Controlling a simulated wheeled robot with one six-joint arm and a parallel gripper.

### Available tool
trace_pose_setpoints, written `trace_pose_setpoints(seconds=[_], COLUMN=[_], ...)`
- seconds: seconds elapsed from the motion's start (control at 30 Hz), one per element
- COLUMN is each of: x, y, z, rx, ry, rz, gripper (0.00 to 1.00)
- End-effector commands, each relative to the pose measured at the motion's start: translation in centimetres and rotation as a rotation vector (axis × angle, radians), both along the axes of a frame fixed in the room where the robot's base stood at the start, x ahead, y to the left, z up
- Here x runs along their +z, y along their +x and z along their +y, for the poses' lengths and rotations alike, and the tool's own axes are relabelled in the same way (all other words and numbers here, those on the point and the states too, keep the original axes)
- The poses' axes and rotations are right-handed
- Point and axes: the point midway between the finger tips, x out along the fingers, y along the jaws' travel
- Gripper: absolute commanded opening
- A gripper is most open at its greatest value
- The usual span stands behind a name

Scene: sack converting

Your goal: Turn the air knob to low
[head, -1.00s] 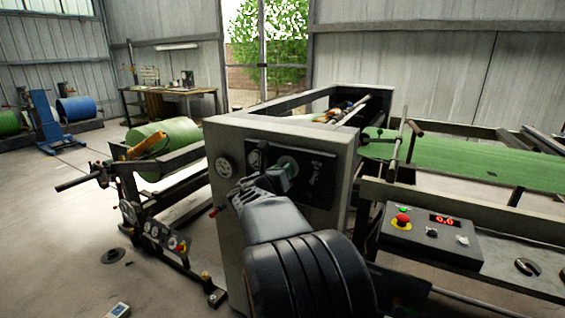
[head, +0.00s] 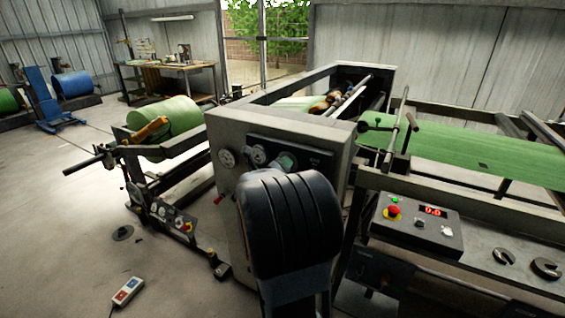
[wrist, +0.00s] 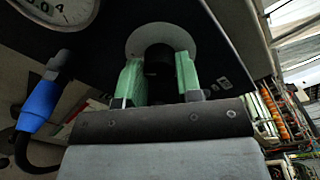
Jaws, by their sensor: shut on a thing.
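The air knob (wrist: 158,62) is a dark round knob in front of a pale round disc (wrist: 160,34) on the dark panel. In the wrist view my gripper (wrist: 157,78) has its two green fingers on either side of the knob, shut on it. The knob's pointer and setting cannot be read. In the head view my gripper (head: 287,161) shows only as a bit of green at the panel (head: 305,158) on the grey machine cabinet. My black arm link hides most of it and the knob.
A round gauge (wrist: 58,10) and a blue hose fitting (wrist: 40,105) are left of the fingers in the wrist view. A control box (head: 415,225) with a red button stands right of the cabinet. A pendant (head: 127,291) lies on the floor at left, where the floor is mostly clear.

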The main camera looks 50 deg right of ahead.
Motion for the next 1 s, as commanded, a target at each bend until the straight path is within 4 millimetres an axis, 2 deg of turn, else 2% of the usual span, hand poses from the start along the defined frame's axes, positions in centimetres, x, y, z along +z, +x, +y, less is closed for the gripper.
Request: trace_pose_setpoints(seconds=[0.57, 0.6, 0.83, 1.0], x=[-0.03, -0.03, -0.03, -0.01], y=[-0.01, -0.01, 0.0, 0.0], z=[-0.01, -0.01, -0.01, -0.01], rx=[0.0, 0.0, 0.0, 0.0], ry=[-0.007, -0.007, -0.006, -0.006], rz=[0.027, 0.027, 0.026, 0.026], gripper=[0.09, 0.35, 0.57, 0.58])
